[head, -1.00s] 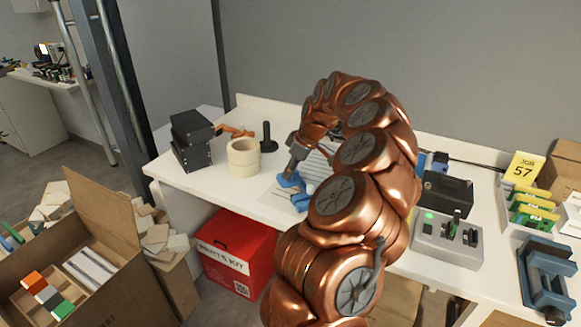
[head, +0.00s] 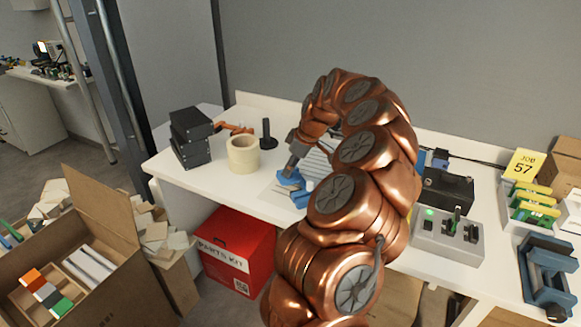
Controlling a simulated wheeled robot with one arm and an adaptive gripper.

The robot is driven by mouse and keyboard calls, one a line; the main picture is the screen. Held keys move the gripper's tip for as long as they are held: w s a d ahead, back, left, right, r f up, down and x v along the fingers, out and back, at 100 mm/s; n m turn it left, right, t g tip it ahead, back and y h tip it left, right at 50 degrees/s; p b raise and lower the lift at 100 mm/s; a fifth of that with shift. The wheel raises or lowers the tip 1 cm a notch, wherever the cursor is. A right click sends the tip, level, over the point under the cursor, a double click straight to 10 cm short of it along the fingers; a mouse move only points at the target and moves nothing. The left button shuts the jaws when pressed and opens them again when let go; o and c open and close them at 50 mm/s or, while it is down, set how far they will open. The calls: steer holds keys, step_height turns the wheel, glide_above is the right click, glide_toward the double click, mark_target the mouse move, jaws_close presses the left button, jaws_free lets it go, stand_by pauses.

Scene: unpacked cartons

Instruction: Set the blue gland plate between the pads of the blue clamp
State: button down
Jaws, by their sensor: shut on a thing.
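My gripper (head: 289,172) is small in the head view, low over the table left of my arm's bend. It points down and is shut at light-blue parts. A blue clamp (head: 302,198) stands on a pale sheet directly below it, partly hidden by my arm. The blue gland plate appears to be in the jaws, but its outline cannot be told apart from the clamp's blue. I cannot tell whether it sits between the pads or touches them. A darker blue vise (head: 547,275) stands at the table's right front.
A tape roll (head: 243,155), a black stand (head: 267,135) and stacked black boxes (head: 191,150) stand left of my gripper. A grey switch box (head: 447,237), a black box (head: 446,190) and a tray of green-yellow parts (head: 534,212) are at right. My arm hides the table's middle.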

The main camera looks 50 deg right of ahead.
mark_target(292, 175)
steer(key=shift+f+b, duration=1.2)
steer(key=shift+f, duration=0.85)
steer(key=c, duration=0.8)
jaws_free()
steer(key=shift+c, duration=0.2)
steer(key=shift+r, duration=0.15)
steer(key=shift+r+p, duration=1.3)
steer(key=shift+r, duration=3.05)
